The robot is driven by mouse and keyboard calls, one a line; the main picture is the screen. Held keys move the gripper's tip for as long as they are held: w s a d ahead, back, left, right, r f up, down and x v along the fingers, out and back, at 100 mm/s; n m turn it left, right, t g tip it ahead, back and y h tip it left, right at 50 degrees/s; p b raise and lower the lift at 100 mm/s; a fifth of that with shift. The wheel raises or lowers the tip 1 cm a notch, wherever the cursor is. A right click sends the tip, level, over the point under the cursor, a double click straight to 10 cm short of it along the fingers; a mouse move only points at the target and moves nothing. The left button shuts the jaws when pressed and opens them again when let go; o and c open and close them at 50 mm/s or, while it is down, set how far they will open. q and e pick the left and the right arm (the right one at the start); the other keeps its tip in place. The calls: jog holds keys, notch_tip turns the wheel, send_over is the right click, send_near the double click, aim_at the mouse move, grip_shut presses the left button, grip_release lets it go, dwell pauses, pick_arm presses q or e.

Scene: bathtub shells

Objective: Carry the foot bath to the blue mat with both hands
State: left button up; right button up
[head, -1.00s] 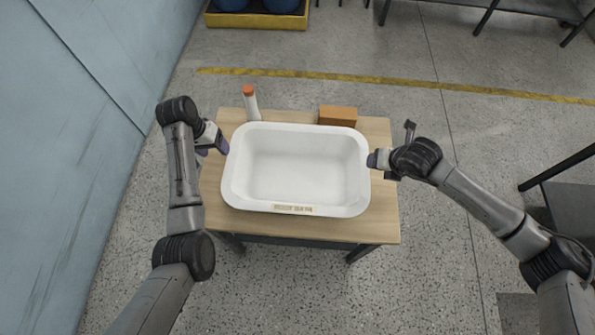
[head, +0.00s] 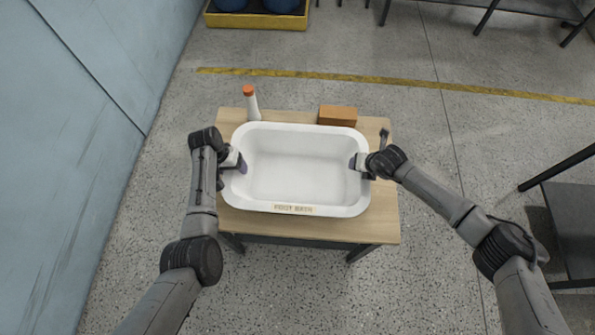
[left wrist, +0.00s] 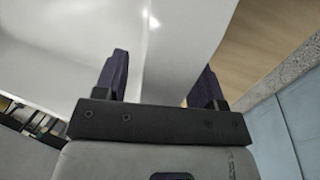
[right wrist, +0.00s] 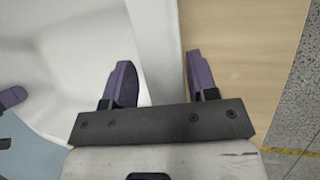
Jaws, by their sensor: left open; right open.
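The foot bath (head: 298,165) is a white, open, empty tub with a label on its near side, standing level on a wooden table (head: 380,225). My left gripper (head: 238,162) is open at the tub's left rim. In the left wrist view, the left gripper's (left wrist: 160,82) fingers stand on either side of the tub's rim. My right gripper (head: 360,163) is open at the right rim. In the right wrist view, the right gripper's (right wrist: 158,82) fingers also stand astride the rim, one inside the tub and one outside. The blue mat is not in view.
A white bottle with an orange cap (head: 251,102) and a brown block (head: 338,115) stand behind the tub on the table. A blue wall (head: 90,110) rises at left. A dark table (head: 570,215) stands at right. Speckled floor lies open around the table.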

dwell(0.3)
pick_arm(q)
jog(key=c, duration=0.5)
pick_arm(e)
jog(key=c, duration=0.5)
pick_arm(q)
jog(key=c, duration=0.4)
pick_arm(e)
jog(key=shift+a, duration=0.1)
jog(key=c, duration=0.4)
pick_arm(q)
jog(key=shift+d, duration=0.1)
grip_shut()
pick_arm(e)
grip_shut()
jog(key=shift+a, duration=0.1)
pick_arm(q)
jog(key=shift+d, duration=0.1)
